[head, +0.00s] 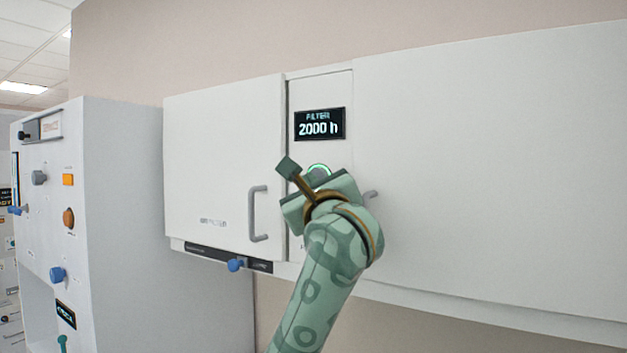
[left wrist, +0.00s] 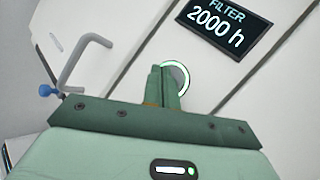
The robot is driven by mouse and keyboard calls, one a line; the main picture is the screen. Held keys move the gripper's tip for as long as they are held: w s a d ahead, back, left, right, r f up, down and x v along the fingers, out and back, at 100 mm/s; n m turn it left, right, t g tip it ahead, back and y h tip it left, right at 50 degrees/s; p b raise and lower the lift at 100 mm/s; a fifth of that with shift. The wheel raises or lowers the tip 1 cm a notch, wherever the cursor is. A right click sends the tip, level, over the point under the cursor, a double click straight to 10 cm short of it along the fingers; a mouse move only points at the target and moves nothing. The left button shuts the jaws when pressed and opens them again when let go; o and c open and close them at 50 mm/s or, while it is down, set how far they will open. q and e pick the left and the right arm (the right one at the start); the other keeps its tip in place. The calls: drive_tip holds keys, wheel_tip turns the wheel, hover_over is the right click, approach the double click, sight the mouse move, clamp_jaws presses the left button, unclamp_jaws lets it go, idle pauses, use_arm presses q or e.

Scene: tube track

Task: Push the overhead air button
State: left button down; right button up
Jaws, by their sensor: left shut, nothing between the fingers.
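The overhead air button is a round button (head: 319,169) with a glowing green ring, on the narrow panel below the filter display (head: 319,124). My left gripper (head: 320,181) is in front of it and hides its lower part. In the left wrist view the shut, empty fingers (left wrist: 168,84) overlap the left side of the lit button (left wrist: 181,75), under the display (left wrist: 226,27). I cannot tell whether the fingertips touch the button. My right gripper is in neither view.
A cabinet door with a grey handle (head: 256,213) is left of the panel. Another handle (head: 371,194) shows partly behind my arm. A blue knob (head: 236,265) sits under the left door. A white unit with knobs (head: 121,160) stands at the left.

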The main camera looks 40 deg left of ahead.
use_arm(q)
drive_tip(key=shift+w+a, duration=0.1)
drive_tip(key=shift+w, duration=0.1)
idle(0.8)
drive_tip(key=shift+f, duration=0.15)
drive_tip(key=shift+s+d+f, duration=0.1)
drive_tip(key=shift+s+d, duration=0.15)
drive_tip(key=shift+d, duration=0.05)
drive_tip(key=shift+s, duration=0.1)
drive_tip(key=s, duration=0.4)
drive_tip(key=s+d, duration=0.1)
drive_tip(key=s, duration=0.1)
idle(0.4)
drive_tip(key=shift+a, duration=0.1)
